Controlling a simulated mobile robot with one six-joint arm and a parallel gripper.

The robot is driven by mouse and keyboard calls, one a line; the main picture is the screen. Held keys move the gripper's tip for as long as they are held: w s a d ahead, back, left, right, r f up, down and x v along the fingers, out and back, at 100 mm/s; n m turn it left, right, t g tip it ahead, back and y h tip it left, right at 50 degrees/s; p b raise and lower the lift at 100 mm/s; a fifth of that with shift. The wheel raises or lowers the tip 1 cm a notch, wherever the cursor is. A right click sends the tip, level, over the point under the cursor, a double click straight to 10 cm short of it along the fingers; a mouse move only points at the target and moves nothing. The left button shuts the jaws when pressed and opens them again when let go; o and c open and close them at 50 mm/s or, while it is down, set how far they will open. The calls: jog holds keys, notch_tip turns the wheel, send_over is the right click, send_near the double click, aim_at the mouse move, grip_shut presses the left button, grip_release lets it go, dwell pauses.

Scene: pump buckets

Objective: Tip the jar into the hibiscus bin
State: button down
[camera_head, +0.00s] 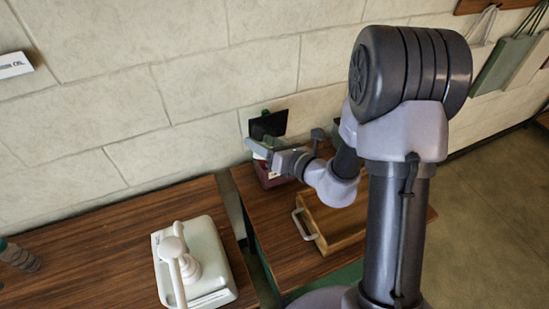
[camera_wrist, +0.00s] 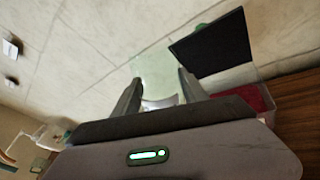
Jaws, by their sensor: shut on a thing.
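My gripper (camera_head: 270,156) is shut on a pale, translucent jar (camera_wrist: 154,72), seen between the two fingers (camera_wrist: 158,90) in the wrist view. In the head view the jar (camera_head: 256,147) looks tilted, at the left of the bin's top. The bin (camera_head: 270,179) has dark red contents and a raised black lid (camera_head: 268,124), and stands at the back of the right table. In the wrist view the lid (camera_wrist: 212,44) and red contents (camera_wrist: 252,98) are right of the jar. The jar's contents and whether it touches the bin cannot be told.
A wooden tray (camera_head: 318,243) with a white handle is on the right table, partly behind my arm. A white pump container (camera_head: 215,262) stands on the left table (camera_head: 110,262). A dark bottle (camera_head: 20,257) is at far left. The wall (camera_head: 180,80) is close behind the bin.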

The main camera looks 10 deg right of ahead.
jog(key=shift+b, duration=0.3)
jog(key=shift+f+b, duration=0.2)
jog(key=shift+b, duration=0.35)
jog(key=n+b, duration=0.1)
jog(key=b, duration=0.1)
jog(key=shift+f+t+b, duration=0.15)
jog(key=shift+t+b, duration=0.2)
jog(key=shift+t, duration=0.05)
jog(key=n+t+b, duration=0.1)
jog(key=n+b, duration=0.1)
jog(key=b, duration=0.5)
jog(key=shift+n+t, duration=0.3)
jog(key=shift+n, duration=0.1)
jog(key=shift+r+n+y, duration=0.3)
jog(key=shift+r+n, duration=0.1)
